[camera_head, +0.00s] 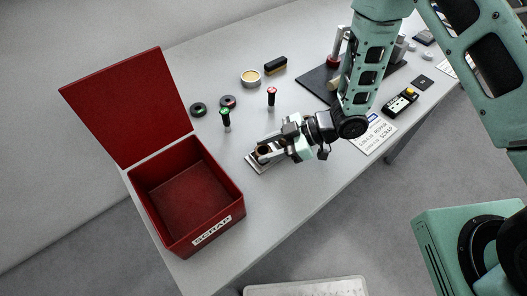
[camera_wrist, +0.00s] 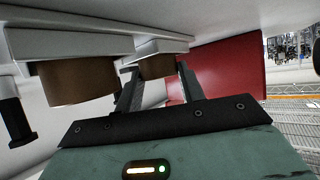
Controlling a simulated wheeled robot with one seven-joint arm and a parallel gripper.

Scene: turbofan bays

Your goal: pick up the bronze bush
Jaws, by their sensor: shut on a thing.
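The bronze bush (camera_head: 264,150) shows as a small brown ring at my gripper (camera_head: 267,150), over a small pale tray (camera_head: 256,165) near the front of the bench. In the wrist view my gripper (camera_wrist: 160,88) has its fingers on either side of the brown bush (camera_wrist: 157,67). It is shut on the bush. The bush's end meets a pale block, and I cannot tell whether it is lifted clear. A second, larger brown round piece (camera_wrist: 75,82) is to the left in the wrist view, outside the fingers.
An open red SCRAP box (camera_head: 236,209) stands to the left. A yellow-black meter (camera_head: 401,102) lies right. Bench between gripper and box is clear.

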